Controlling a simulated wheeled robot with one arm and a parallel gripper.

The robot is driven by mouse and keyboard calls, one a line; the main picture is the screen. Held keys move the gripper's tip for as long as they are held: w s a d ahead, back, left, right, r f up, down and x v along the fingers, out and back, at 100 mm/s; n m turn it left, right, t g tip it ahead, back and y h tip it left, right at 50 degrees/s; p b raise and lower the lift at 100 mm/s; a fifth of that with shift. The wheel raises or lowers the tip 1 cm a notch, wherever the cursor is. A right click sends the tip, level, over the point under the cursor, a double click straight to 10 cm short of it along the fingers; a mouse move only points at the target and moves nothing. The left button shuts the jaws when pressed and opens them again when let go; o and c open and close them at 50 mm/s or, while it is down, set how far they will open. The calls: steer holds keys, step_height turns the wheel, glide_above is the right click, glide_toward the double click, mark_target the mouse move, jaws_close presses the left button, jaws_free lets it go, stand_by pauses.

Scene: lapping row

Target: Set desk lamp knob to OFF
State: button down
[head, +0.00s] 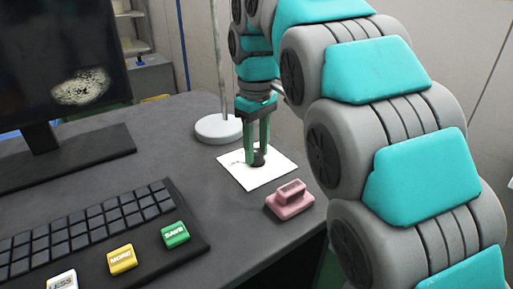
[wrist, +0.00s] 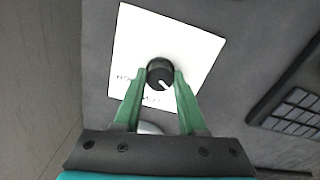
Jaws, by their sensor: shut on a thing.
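The lamp's dark round knob (wrist: 157,67) sits on a white square plate (wrist: 190,35) in the wrist view. Its white pointer line points to the lower right in that view. Upside-down lettering shows on the plate left of the knob and below it; it is partly hidden and hard to read. My gripper (wrist: 160,75) is shut on the knob, with one green finger on each side. In the head view my gripper (head: 257,160) reaches down to the knob (head: 259,158) on the plate (head: 270,180). The lamp's white round base (head: 215,130) and pole stand just behind.
A pink handled block (head: 290,200) lies close in front of the plate. A keyboard (head: 90,228) with yellow and green keys is at left front, and a monitor (head: 60,65) stands behind it. The desk's right edge is near the plate.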

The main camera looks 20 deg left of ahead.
steer(key=shift+r, duration=0.1)
steer(key=shift+c, duration=2.3)
jaws_free()
